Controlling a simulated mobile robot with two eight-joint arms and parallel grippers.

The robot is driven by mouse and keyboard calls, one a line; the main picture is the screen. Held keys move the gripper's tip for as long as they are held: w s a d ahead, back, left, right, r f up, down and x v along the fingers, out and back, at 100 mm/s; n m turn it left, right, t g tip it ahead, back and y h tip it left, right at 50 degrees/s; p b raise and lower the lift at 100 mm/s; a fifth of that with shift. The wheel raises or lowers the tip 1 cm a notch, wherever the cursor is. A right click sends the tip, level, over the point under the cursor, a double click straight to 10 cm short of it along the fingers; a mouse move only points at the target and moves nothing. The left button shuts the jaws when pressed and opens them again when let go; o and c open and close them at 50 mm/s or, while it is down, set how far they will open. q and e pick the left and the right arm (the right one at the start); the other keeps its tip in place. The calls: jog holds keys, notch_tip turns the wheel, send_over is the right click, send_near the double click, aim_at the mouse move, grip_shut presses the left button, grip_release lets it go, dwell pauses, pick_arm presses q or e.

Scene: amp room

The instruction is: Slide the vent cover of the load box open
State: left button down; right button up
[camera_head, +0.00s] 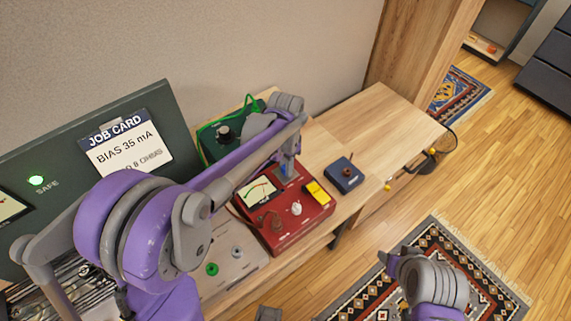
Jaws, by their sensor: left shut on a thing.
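The red box has a meter, a yellow piece and small knobs on top. No label naming the load box or its vent cover can be read. Part of my right arm (437,284) shows at the lower right, over the rug and away from the bench; whether its gripper is open or shut cannot be made out.
A small dark blue box (346,175) with a brown knob stands right of the red box. A green-edged unit (207,139) is behind my left arm. A job card (126,143) is on the dark panel at left. The wooden bench top (372,124) is clear farther right.

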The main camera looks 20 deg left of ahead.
dwell(0.6)
pick_arm(q)
jog(key=w+d, duration=0.1)
jog(key=w, duration=0.1)
jog(key=w+d, duration=0.2)
jog(key=shift+w+d, duration=0.3)
jog(key=shift+w, duration=0.05)
jog(key=shift+r, duration=0.1)
jog(key=c, duration=0.7)
grip_release()
jog(key=shift+d, duration=0.1)
notch_tip(320, 180, up, 11)
jog(key=shift+f, duration=0.15)
